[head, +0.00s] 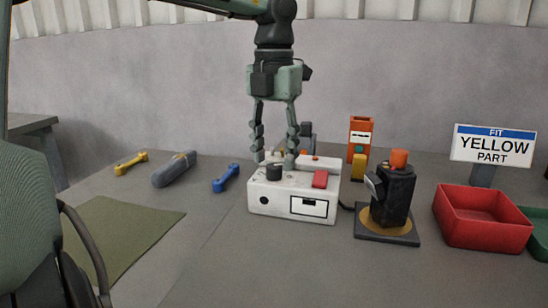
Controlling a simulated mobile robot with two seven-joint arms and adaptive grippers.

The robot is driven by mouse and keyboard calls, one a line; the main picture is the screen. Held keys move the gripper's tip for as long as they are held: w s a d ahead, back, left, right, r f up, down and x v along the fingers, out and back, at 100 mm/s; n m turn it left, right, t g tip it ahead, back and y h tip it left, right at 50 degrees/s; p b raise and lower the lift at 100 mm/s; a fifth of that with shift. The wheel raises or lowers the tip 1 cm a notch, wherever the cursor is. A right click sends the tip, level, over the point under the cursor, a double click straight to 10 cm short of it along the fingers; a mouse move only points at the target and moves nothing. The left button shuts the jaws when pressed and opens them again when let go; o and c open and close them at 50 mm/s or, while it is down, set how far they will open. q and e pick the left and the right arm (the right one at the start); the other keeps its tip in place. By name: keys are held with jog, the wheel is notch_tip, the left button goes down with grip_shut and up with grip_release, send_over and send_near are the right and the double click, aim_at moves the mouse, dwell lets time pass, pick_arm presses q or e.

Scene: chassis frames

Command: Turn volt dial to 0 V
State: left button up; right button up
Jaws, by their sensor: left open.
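A white power box (290,199) stands on the grey table in the middle of the head view. My left gripper (274,164) points down over the box, fingers spread, tips just behind and above the dial. Contact with the dial cannot be told. My right gripper is not in view.
A black device with an orange cap (393,190) stands right of the box. Further right are a red bin (480,217) and a "Fit yellow part" sign (493,146). An orange holder (360,137) stands behind. Yellow (131,163) and blue (226,177) tools and a green mat (118,232) lie left.

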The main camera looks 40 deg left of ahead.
aim_at(274, 166)
pick_arm(q)
notch_tip(274, 166, up, 11)
jog(key=shift+f, duration=0.15)
jog(key=shift+s+f, duration=0.1)
dwell(0.6)
